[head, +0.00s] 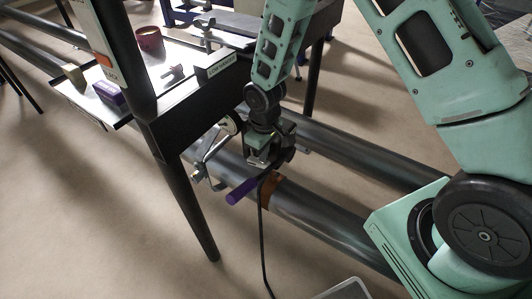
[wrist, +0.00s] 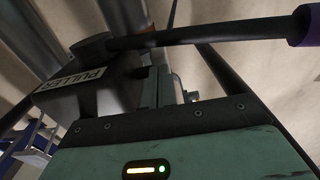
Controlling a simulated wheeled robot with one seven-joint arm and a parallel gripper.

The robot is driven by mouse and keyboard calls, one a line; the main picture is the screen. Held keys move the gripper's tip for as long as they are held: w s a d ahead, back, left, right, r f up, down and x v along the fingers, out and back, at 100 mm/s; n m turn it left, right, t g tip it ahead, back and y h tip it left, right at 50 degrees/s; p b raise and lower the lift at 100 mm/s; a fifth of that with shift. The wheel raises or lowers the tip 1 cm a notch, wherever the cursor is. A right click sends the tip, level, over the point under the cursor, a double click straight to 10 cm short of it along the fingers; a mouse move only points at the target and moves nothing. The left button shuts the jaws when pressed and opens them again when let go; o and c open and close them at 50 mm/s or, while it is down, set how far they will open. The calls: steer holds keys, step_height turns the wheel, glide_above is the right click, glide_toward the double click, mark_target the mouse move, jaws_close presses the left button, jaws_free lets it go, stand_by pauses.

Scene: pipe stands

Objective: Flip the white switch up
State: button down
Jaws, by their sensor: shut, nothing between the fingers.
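I cannot make out a white switch for certain in either view. A small pale round part (head: 229,125) shows beside the black stand leg in the head view, just left of my wrist; I cannot tell what it is. My gripper (head: 262,165) points down over the pipes in the middle of the head view. It is shut and holds nothing. In the wrist view my gripper's fingers (wrist: 172,88) stand partly hidden behind its own housing. A purple-ended handle (head: 242,191) shows just below my gripper; its purple end also shows in the wrist view (wrist: 305,25).
Long dark pipes (head: 320,215) run diagonally below, one with a copper-coloured band (head: 269,190). A black stand leg (head: 195,205) stands left of my gripper. Bare floor lies at lower left.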

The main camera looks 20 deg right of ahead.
steer(key=shift+r, duration=0.1)
steer(key=r+p, duration=0.2)
steer(key=r, duration=0.1)
steer(key=w+r+p, duration=0.1)
steer(key=p, duration=0.1)
steer(key=shift+a+r, duration=0.25)
steer(key=shift+a, duration=0.05)
steer(key=s+d+r, duration=0.2)
steer(key=s+r, duration=0.1)
steer(key=r, duration=0.6)
steer(key=s+d+r, duration=0.2)
steer(key=s+r, duration=0.1)
steer(key=r, duration=0.6)
steer(key=shift+w+f, duration=0.1)
